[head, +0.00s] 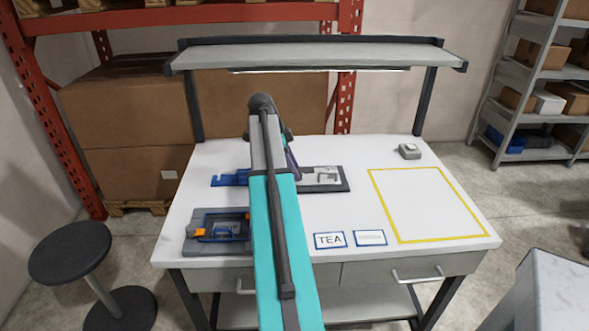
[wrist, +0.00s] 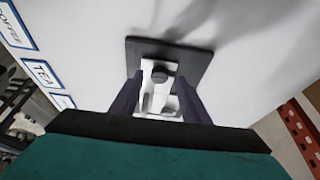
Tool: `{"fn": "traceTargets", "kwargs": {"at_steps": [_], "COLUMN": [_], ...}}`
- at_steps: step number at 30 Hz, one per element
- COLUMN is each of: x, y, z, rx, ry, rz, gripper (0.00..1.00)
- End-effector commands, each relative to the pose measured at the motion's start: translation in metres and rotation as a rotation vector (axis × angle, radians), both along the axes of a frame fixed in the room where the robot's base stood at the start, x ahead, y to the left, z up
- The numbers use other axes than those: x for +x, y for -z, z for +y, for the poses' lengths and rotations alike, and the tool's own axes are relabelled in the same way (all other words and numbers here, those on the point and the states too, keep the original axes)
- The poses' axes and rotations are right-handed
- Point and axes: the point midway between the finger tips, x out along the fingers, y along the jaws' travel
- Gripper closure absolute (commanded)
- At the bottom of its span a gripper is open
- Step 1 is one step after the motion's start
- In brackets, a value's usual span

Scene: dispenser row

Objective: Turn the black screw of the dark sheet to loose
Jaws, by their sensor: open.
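The dark sheet (wrist: 190,60) lies on the white table in the wrist view, with a pale slotted fitting (wrist: 150,100) on it. The round black screw (wrist: 159,73) sits at the far end of that fitting. My gripper (wrist: 158,88) is open, its two dark purple fingers on either side of the fitting. The screw shows just beyond the fingertips, in line with the gap; I cannot tell if they touch anything. In the head view the dark sheet (head: 345,180) is partly behind my arm, and a purple finger (head: 292,163) shows beside it.
A blue piece (head: 230,179) and a grey fixture (head: 187,242) with blue and orange parts lie left of my arm. Labels, one reading TEA (head: 330,240), lie in front. The yellow-outlined area (head: 425,205) is empty. An overhead shelf (head: 320,60) spans the table's back.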

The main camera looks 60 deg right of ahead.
Motion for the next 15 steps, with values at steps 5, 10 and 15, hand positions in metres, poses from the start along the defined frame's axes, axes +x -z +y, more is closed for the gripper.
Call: {"fn": "traceTargets", "kwargs": {"at_steps": [5,10,15], "x": [-0.0034,-0.0038,-0.0035], "y": [0.0102,0.0127,0.0126], "z": [-0.0018,-0.0025,-0.0024], "rx": [0.001,0.000,0.000], "ry": [-0.001,-0.001,-0.001], "rz": [0.001,0.000,0.000], "gripper": [0.58,0.58,0.58]}}
